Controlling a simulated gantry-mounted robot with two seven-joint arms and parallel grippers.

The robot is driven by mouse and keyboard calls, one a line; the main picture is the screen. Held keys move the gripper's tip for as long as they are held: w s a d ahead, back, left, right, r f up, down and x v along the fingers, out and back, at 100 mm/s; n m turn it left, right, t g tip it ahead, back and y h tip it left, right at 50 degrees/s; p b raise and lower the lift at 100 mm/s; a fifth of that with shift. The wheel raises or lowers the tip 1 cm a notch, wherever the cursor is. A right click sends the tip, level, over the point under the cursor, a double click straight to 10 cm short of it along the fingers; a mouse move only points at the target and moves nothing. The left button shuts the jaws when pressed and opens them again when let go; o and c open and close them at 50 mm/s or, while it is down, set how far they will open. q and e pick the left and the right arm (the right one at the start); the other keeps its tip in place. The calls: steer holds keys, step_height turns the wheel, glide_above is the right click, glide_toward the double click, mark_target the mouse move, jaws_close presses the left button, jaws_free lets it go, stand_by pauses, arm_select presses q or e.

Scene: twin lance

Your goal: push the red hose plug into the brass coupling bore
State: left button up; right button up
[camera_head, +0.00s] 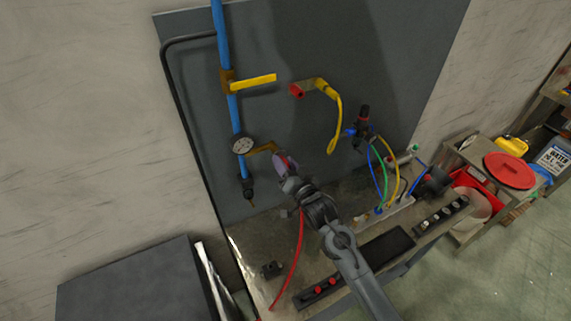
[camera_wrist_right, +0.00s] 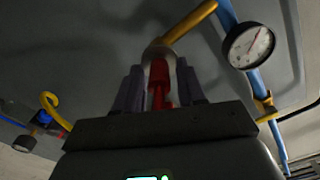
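The red hose (camera_head: 298,250) hangs from the gripper down to the bench. My left gripper is not in view.
A round gauge (camera_head: 242,145) sits on the blue pipe (camera_head: 232,110) close to the gripper. A regulator (camera_head: 363,125) with coloured hoses stands to the right. The bench (camera_head: 250,240) has bare room at left.

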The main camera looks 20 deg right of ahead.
steer(key=o, duration=0.4)
steer(key=shift+c, duration=0.2)
